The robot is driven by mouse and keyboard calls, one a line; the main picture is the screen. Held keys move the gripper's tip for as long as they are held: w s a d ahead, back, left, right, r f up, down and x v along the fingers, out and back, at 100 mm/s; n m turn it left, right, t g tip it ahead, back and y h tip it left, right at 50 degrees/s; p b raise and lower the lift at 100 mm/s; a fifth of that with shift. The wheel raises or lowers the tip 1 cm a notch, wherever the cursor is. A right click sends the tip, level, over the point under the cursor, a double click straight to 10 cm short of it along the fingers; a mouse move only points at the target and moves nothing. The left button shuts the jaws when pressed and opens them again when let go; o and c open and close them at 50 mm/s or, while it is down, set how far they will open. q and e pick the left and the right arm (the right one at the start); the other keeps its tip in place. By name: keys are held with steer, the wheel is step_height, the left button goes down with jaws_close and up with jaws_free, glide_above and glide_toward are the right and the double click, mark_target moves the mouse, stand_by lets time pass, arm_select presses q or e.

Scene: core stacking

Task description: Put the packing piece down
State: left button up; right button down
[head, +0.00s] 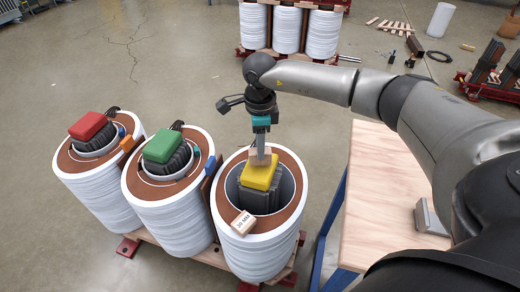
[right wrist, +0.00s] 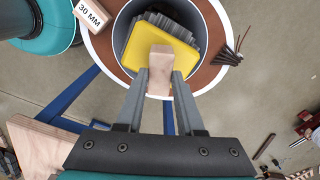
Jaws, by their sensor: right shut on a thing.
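My right gripper (head: 262,146) points down over the right-hand coil (head: 255,245). In the right wrist view its fingers (right wrist: 160,88) are shut on a pale wooden packing piece (right wrist: 160,68). The piece also shows in the head view (head: 259,158), at the yellow block (head: 258,175); I cannot tell whether it touches that block. The yellow block sits on the grey laminated core inside the coil's open bore. A second wooden piece, marked 30 MM (head: 243,222), lies on the coil's brown top ring at the front. It also shows in the right wrist view (right wrist: 91,13). My left gripper is not in view.
Two more coils stand to the left, one with a green block (head: 163,146), one with a red block (head: 88,126). A wooden-topped table (head: 375,190) with blue legs stands close on the right. More coils (head: 290,30) stand at the back. Open floor lies between.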

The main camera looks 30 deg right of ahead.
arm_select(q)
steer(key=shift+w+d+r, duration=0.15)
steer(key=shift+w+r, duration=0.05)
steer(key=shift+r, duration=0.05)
arm_select(e)
steer(key=shift+f, duration=0.5)
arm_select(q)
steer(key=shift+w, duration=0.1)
arm_select(e)
steer(key=shift+f, duration=0.15)
steer(key=c, duration=0.5)
jaws_free()
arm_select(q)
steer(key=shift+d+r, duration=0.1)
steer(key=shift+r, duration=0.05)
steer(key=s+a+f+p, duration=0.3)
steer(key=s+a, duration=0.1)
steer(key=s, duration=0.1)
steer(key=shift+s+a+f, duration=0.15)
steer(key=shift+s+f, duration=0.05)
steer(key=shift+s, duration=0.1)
arm_select(e)
step_height(320, 180, up, 12)
steer(key=shift+r, duration=0.2)
